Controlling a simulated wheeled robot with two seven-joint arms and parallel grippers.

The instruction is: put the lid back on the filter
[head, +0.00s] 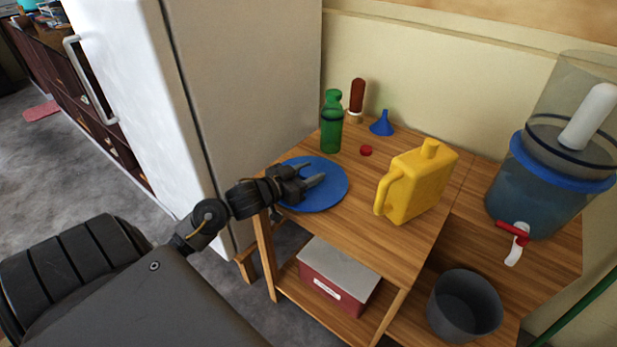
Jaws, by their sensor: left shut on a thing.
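The lid is a flat round blue disc (325,190) at the left end of the wooden table. My left gripper (318,181) is over the disc and shut on it; the fingers hide part of its middle. I cannot tell whether the disc rests on the table or is just above it. The filter (545,165) stands at the right, with a clear upper part, a blue band, a bluish lower part and a red and white tap. Its top is open, and a white cylinder (590,116) shows inside. My right gripper is not in view.
A yellow jug (418,182), green bottle (331,122), red cap (365,150), blue funnel (382,124) and brown-topped bottle (356,97) stand between lid and filter or behind. A grey bucket (463,308) is at front right. A red box (337,278) sits below. A white fridge (245,90) borders the left.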

